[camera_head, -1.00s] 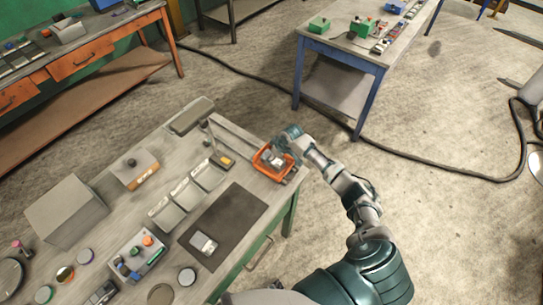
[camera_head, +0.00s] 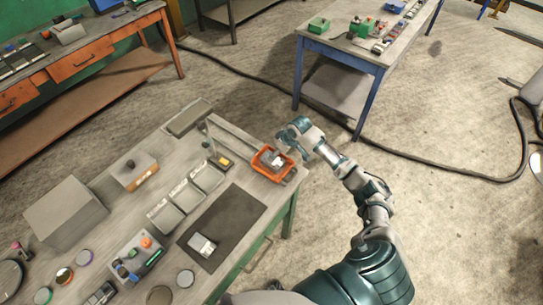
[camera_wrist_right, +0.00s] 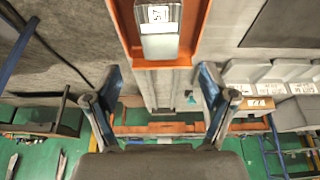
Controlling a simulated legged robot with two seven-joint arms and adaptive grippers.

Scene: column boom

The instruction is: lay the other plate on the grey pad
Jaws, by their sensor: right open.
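The dark grey pad (camera_head: 240,213) lies flat on the workbench in the head view. One small pale plate (camera_head: 203,245) lies on its lower left part. Another plate (camera_head: 273,159) is in the orange tray (camera_head: 292,175) at the bench's right edge. In the right wrist view this plate (camera_wrist_right: 160,42) has a light lower half and a white label, and the orange tray (camera_wrist_right: 198,28) surrounds it. My right gripper (camera_wrist_right: 160,78) is open and empty, with the plate ahead of its fingers. In the head view the right gripper (camera_head: 287,146) is above the tray's far right side. My left gripper is out of view.
Several small grey bins (camera_head: 187,195) stand beside the pad. A large grey box (camera_head: 65,212), a smaller box (camera_head: 134,170) and round discs are farther left. A blue-legged table (camera_head: 345,55) stands beyond, with a cable on the floor.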

